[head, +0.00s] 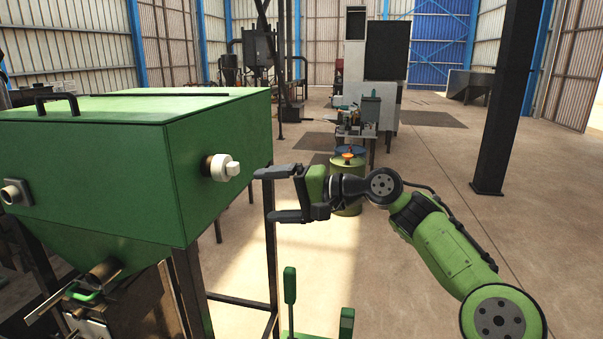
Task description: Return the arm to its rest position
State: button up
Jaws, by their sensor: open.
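My gripper (265,194) is in the middle of the head view, with its two dark fingers apart and nothing between them. It points left toward the green machine (215,165). A white round knob (221,167) sticks out from the machine's right face. The fingertips are just right of and below the knob, and look apart from it, though depth is hard to judge. My green and black arm reaches in from the lower right, bent at the elbow.
The machine stands on dark legs (271,260) below the gripper. Green upright handles (290,285) rise at the bottom. A yellow-green drum (348,195) stands behind my wrist, and a cluttered table (356,131) farther back. A black column (506,100) stands right.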

jog(key=s+a+f+n+g+h, duration=0.1)
jog(key=s+a+f+n+h, duration=0.35)
jog(key=s+f+h, duration=0.55)
jog(key=s+d+f+m+t+h, duration=0.1)
jog(key=s+d+f, duration=0.3)
jog(key=s+d, duration=0.8)
jog(key=s+d+f+m+t+h+b, duration=0.1)
jog(key=s+d+f+h, duration=0.3)
jog(key=s+d, duration=0.8)
jog(key=shift+s+f+b, duration=0.3)
jog(key=shift+s+f, duration=0.4)
jog(key=shift+s, duration=0.05)
jog(key=shift+d, duration=0.1)
